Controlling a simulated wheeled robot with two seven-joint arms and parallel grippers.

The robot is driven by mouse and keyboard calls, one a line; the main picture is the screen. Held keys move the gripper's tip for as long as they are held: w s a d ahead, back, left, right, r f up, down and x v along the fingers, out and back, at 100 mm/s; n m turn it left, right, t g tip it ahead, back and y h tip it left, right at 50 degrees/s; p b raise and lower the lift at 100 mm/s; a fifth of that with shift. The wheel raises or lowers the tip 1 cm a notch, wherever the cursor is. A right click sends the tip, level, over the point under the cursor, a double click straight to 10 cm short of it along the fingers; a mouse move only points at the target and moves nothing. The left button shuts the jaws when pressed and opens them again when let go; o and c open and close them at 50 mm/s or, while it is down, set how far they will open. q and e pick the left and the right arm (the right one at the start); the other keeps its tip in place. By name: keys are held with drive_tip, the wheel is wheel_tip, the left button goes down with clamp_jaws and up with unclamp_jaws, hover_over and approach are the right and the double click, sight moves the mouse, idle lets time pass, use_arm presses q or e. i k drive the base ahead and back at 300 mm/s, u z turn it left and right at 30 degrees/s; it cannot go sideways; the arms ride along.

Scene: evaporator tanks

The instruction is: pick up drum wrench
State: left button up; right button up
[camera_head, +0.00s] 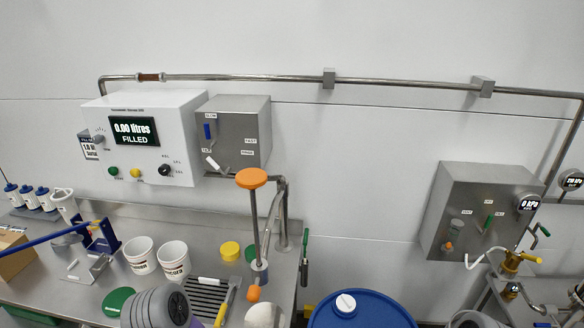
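I cannot tell for certain which thing is the drum wrench. A slim tool with a green upper part and a dark lower part (304,262) hangs upright at the right end of the steel bench (95,288). A tool with a yellow handle (226,305) lies near the bench's front, beside a dark slotted grate (207,293). A blue drum (372,312) with a white cap (345,303) stands right of the bench, cut off by the bottom edge.
A white control box (150,135) is on the wall. A steel panel (470,212) and piping with valves (512,265) are at right.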

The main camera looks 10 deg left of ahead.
sight(235, 281)
drive_tip(key=z, duration=3.25)
drive_tip(key=k, duration=1.35)
drive_tip(key=u, duration=2.3)
drive_tip(key=i, duration=0.5)
drive_tip(key=z, duration=0.1)
